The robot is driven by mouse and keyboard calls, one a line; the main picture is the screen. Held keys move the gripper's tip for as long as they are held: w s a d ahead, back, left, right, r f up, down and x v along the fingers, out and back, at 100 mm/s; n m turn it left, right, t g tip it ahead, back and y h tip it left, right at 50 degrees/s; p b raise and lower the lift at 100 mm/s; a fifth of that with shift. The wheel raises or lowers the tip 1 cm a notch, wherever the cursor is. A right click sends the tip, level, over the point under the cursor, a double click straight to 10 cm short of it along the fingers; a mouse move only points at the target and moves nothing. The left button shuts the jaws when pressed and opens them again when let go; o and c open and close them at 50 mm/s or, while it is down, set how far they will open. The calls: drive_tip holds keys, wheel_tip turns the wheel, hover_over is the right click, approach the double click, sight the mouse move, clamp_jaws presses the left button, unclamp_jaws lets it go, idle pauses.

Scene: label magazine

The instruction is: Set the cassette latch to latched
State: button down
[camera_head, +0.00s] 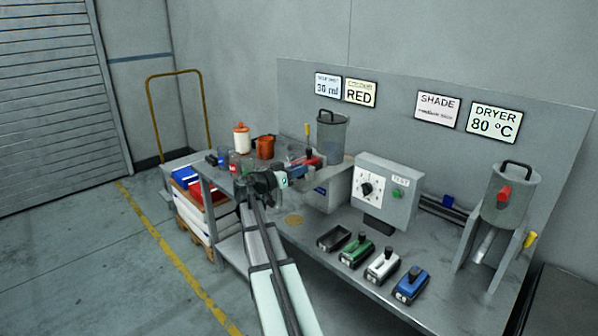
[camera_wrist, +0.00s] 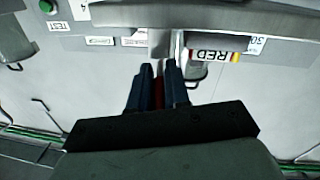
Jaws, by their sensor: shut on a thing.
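A red piece (camera_head: 311,159), which looks like the cassette, shows just beyond my gripper in the head view. A small yellow-tipped lever (camera_head: 307,130) stands upright above it; I cannot tell if this is the latch. My gripper and arm hide part of the dispenser's front, and the latch position cannot be made out.
Black (camera_head: 334,237), green (camera_head: 356,251), white (camera_head: 383,265) and blue (camera_head: 411,285) cassettes lie in a row on the bench. A control box (camera_head: 388,190) with a dial stands behind them. An orange pot (camera_head: 265,147) and a white bottle (camera_head: 241,138) stand left of my gripper.

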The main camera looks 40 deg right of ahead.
drive_tip(key=shift+w+g, duration=0.15)
drive_tip(key=shift+g, duration=0.35)
drive_tip(key=c, duration=1.1)
unclamp_jaws()
drive_tip(key=shift+a, duration=0.1)
drive_tip(key=w+a, duration=0.2)
drive_tip(key=a, duration=1.1)
drive_tip(key=shift+a, duration=0.2)
drive_tip(key=shift+w, duration=0.1)
